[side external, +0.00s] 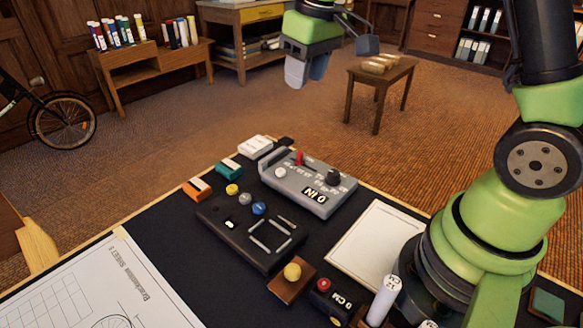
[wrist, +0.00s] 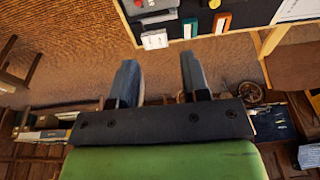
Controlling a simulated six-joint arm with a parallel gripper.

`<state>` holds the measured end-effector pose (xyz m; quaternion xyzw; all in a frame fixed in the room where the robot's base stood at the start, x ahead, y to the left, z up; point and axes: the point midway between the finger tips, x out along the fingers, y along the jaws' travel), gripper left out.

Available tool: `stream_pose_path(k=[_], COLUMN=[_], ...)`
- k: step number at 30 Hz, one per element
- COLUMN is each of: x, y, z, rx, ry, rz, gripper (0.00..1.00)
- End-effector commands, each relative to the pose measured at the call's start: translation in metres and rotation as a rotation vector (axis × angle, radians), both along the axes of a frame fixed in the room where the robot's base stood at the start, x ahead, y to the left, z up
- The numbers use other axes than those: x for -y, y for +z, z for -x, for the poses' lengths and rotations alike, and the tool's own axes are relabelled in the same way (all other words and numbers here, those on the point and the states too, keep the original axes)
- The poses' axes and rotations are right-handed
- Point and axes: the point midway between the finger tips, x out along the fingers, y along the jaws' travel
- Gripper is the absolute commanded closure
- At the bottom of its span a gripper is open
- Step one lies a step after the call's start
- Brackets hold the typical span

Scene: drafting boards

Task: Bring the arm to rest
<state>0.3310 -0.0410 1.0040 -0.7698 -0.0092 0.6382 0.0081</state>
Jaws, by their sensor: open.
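My gripper (side external: 307,70) hangs in the air at the top of the side external view, above the floor beyond the table's far edge. In the wrist view my gripper (wrist: 160,85) has its two dark fingers apart with nothing between them. It is clear of the grey control box (side external: 308,185) and the other things on the table.
The black table top (side external: 185,262) holds a dark slotted board (side external: 250,236), white sheets (side external: 375,248), orange (side external: 197,188) and teal (side external: 229,169) blocks, and a yellow-knobbed block (side external: 292,273). A small wooden stool (side external: 377,79) stands on the floor behind. A bicycle (side external: 62,120) is at left.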

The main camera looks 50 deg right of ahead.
Motion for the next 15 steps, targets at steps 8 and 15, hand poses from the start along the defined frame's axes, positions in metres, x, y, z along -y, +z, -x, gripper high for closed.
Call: stream_pose_path(k=[8,15], x=[-0.038,-0.060], y=[0.070,0.084], z=[0.081,0.152], rx=[0.197,0.334], ry=[-0.148,-0.259], rz=[-0.095,-0.210], gripper=[0.58,0.58])
